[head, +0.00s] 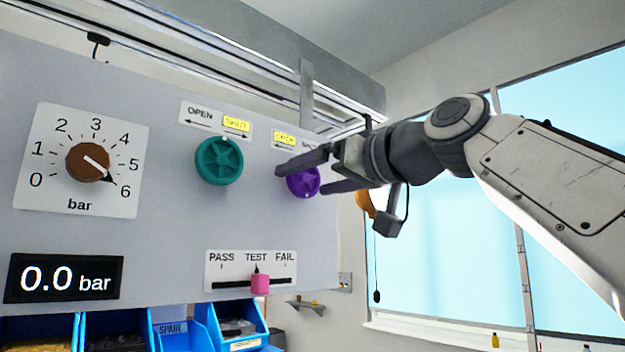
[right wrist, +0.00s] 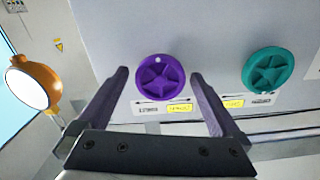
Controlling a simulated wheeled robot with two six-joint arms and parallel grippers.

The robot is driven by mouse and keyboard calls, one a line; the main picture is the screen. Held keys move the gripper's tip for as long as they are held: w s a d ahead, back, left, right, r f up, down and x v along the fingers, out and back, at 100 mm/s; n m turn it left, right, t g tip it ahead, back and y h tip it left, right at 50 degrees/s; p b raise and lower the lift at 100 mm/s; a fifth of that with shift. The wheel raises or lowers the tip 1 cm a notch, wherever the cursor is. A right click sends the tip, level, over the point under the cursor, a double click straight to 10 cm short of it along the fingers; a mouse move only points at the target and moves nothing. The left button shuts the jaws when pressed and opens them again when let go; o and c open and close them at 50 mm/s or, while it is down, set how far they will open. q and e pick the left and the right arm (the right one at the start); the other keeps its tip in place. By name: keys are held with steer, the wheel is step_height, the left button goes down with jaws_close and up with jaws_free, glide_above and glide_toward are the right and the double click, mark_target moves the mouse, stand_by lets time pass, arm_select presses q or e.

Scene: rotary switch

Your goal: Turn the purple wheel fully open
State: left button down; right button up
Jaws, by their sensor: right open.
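The purple wheel (head: 303,182) is on the right part of the grey panel in the head view, partly behind my right gripper (head: 302,176). In the right wrist view the whole purple wheel (right wrist: 161,80) shows, with a white mark on its rim. My right gripper (right wrist: 163,98) is open. Its fingers stand either side of the wheel in both views, and I cannot tell whether they touch it. A label (right wrist: 165,107) with arrows and one yellow word sits by the wheel; the gripper partly hides it in the head view. My left gripper is not in view.
A teal wheel (head: 219,162) is left of the purple one, under an OPEN/SHUT label. A brown dial (head: 88,162) points near 6, and a display (head: 64,278) reads 0.0 bar. A pink slider (head: 260,284) is at TEST. An orange lamp (right wrist: 30,85) stands beside the panel.

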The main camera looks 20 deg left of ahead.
steer(key=b+v, duration=0.3)
steer(key=v, duration=0.7)
steer(key=shift+d, duration=0.15)
